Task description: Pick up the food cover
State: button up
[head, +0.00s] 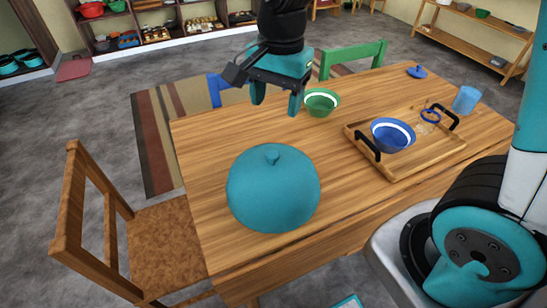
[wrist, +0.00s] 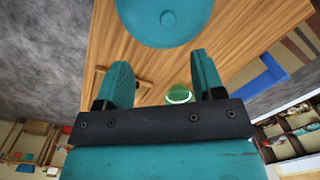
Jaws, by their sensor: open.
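The food cover (head: 272,195) is a teal dome with a small round knob (head: 271,156) on top. It sits on the wooden table (head: 215,150) near the front left edge. My gripper (head: 275,105) is open and empty, above the table behind the cover and apart from it. In the wrist view, the cover (wrist: 165,22) shows at the top with its knob near the middle. My gripper's two teal fingers (wrist: 163,75) stand spread apart below it in that picture.
A green bowl (head: 321,102) stands on the table right of my gripper. A wooden tray (head: 407,163) with black handles holds a blue bowl (head: 392,134). A blue cup (head: 466,100) stands at the right. A wooden chair (head: 90,215) is at the left. Table surface around the cover is clear.

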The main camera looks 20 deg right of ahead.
jog(key=w+m, duration=0.2)
jog(key=m+p, duration=0.1)
send_over(273, 153)
jog(key=shift+h, duration=0.3)
jog(key=f, duration=1.2)
jog(key=shift+s+d, duration=0.1)
jog(key=shift+s, duration=0.1)
jog(key=shift+w+f+p, duration=0.15)
jog(key=shift+f+p, duration=0.4)
jog(key=shift+f, duration=2.15)
grip_shut()
jog(key=shift+r, duration=0.1)
